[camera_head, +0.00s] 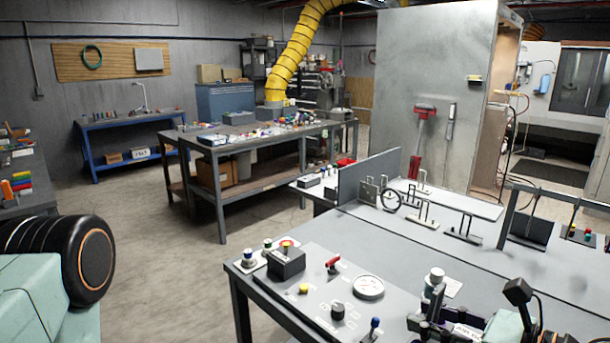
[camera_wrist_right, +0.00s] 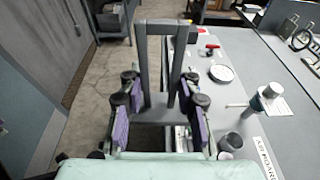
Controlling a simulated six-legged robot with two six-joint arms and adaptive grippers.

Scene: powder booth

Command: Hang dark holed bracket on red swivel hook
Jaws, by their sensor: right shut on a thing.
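The dark grey bracket (camera_wrist_right: 160,104), a plate with two uprights joined by a crossbar around an open gap, stands up between the purple-padded fingers of my right gripper (camera_wrist_right: 160,122). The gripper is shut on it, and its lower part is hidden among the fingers. In the head view my right gripper (camera_head: 432,325) is at the lower right, above the near bench, with the bracket (camera_head: 435,300) upright in it. I cannot pick out a red swivel hook for certain in either view. My left gripper is out of view.
Several small stands and a dark frame (camera_head: 530,228) stand farther back. The bench's middle is mostly clear.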

